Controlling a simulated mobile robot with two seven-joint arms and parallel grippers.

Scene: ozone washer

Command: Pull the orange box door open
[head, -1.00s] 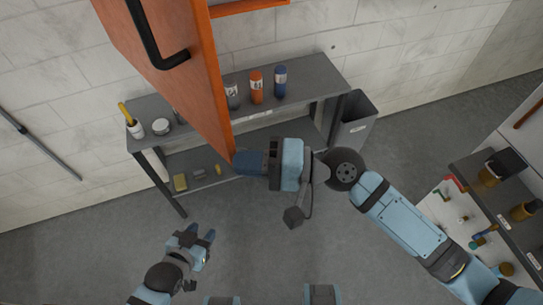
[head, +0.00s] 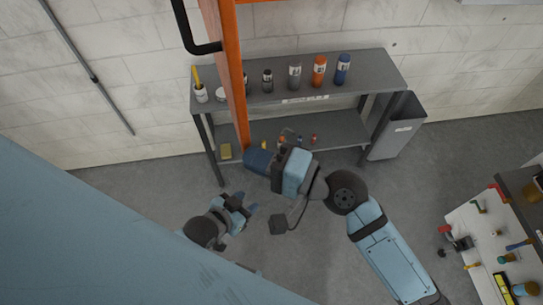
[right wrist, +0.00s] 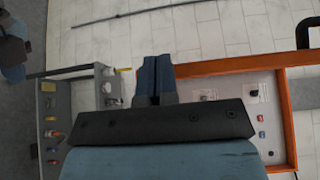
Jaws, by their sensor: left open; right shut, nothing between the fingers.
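The orange box door (head: 226,75) stands out from the wall and shows almost edge-on in the head view. Its black bar handle (head: 187,30) is on the left face, near the top of the picture. My right gripper (head: 250,160) is shut and empty at the door's lower end; I cannot tell whether it touches the door. A pale panel with buttons (right wrist: 235,105) shows inside the orange frame. My left gripper (head: 247,205) is open and empty, below the right one.
A grey shelf (head: 375,70) with bottles stands against the wall behind the door. A grey bin (head: 397,130) is at its right end. A white worktop with tools (head: 490,240) is at the lower right. A close pale blue surface hides the lower left of the head view.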

